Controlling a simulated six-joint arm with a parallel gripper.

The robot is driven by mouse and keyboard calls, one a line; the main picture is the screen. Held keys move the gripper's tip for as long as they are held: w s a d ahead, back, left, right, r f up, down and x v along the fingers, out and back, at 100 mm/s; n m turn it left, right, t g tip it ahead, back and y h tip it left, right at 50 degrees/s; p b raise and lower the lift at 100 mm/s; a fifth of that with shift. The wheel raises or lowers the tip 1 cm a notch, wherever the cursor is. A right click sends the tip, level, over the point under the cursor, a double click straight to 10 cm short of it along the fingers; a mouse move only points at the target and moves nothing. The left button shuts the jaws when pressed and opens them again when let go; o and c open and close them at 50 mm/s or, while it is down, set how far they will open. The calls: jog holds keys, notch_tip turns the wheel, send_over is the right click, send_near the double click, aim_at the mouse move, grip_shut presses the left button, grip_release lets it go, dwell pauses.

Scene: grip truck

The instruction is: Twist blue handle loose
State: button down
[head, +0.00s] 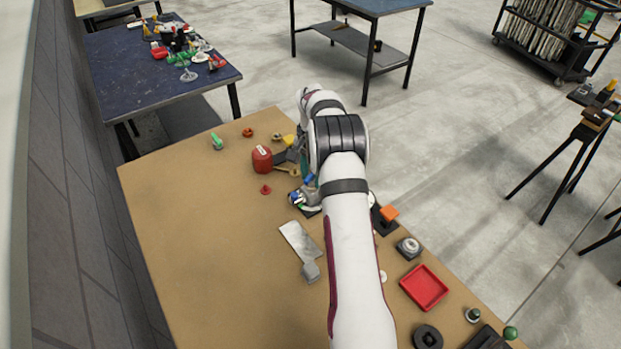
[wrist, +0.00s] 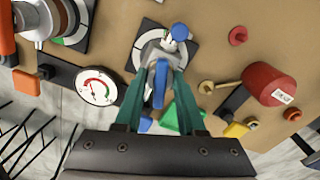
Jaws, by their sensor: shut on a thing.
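The blue handle (wrist: 159,86) is an upright-looking blue bar in the middle of the wrist view, between the two teal fingers of my gripper (wrist: 162,75). The fingers are shut on it. It sits over a grey metal fitting (wrist: 152,52) on a square plate with a black and white dial (wrist: 208,55). A round blue knob (wrist: 180,32) is on the far side of the same fitting. In the head view, my arm hides most of the gripper, and a bit of blue (head: 309,180) shows beside it.
A red cylinder (wrist: 263,84) lies right of the fitting, near a tan key-like piece (wrist: 207,87). A round gauge (wrist: 98,86) is at left. A green block (wrist: 183,116) lies close by the right finger. The board's left part (head: 190,240) is clear in the head view.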

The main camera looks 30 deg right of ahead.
jog(key=n, duration=0.9)
jog(key=shift+n, duration=0.4)
jog(key=n, duration=0.8)
jog(key=shift+n, duration=0.3)
jog(key=c, duration=0.8)
grip_release()
jog(key=shift+r, duration=3.75)
